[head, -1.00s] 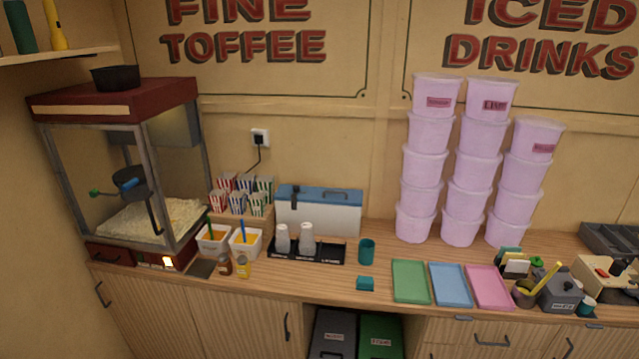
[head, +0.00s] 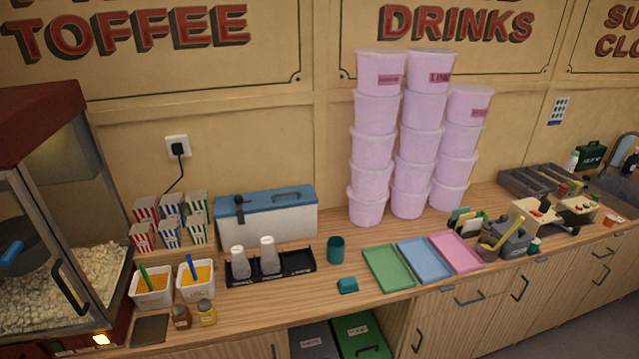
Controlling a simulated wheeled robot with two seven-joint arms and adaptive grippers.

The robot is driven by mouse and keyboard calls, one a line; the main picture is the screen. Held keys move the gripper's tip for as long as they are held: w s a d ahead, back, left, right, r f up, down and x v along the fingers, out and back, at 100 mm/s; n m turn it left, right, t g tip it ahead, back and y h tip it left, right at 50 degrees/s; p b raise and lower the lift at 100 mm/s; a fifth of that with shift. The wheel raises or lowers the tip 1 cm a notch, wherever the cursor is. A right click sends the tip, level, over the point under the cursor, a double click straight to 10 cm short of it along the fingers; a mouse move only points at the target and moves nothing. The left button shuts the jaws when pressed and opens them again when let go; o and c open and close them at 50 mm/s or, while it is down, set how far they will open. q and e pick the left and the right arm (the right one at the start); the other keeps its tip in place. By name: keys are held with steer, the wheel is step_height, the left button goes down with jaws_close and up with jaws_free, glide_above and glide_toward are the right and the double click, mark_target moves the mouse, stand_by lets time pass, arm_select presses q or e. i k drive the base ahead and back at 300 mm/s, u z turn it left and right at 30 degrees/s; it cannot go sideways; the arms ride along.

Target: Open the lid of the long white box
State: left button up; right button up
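The long white box (head: 285,223) stands at the back of the wooden counter against the wall in the head view. Its blue lid (head: 262,199) is closed, with a dark handle on top and a dark latch at the front left. A black tray with two pale cup-like items stands in front of it and hides part of its lower front. Neither of my grippers is in view.
The black tray (head: 300,262) is close in front of the box. Striped popcorn boxes (head: 168,222) stand to its left, stacked pink tubs (head: 370,150) to its right. A teal cup (head: 335,249) and green tray (head: 388,268) are nearer the front.

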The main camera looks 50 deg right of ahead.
mark_target(270, 200)
steer(key=z, duration=0.8)
steer(key=i, duration=0.9)
steer(key=z, duration=0.85)
